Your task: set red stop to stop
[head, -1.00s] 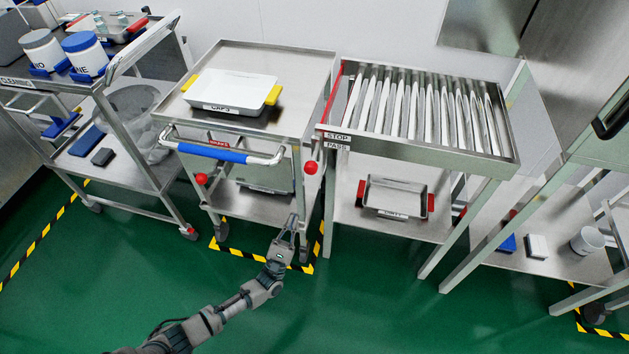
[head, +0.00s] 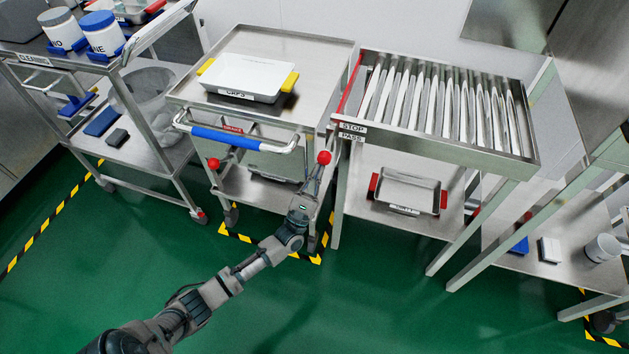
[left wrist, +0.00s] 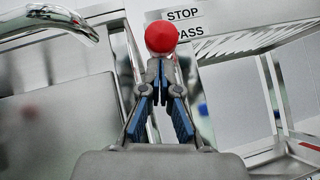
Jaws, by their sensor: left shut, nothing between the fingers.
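A thin red bar (head: 354,85) runs along the left end of the roller table (head: 440,150). Below its near end are the labels STOP (head: 353,127) and PASS (head: 351,137). A red ball knob (head: 324,157) is just below these labels, by the cart's right front corner. My left gripper (head: 320,172) is shut and empty, with its tips at the red ball. In the left wrist view the red ball (left wrist: 161,37) sits straight beyond the closed fingertips (left wrist: 160,68); I cannot tell whether they touch. My right gripper is out of view.
The cart (head: 310,60) at left carries a white tray (head: 248,77) and has a blue-gripped handle (head: 228,141) and a second red knob (head: 214,163). A shelf under the rollers holds a metal tray (head: 408,192). The green floor in front is clear.

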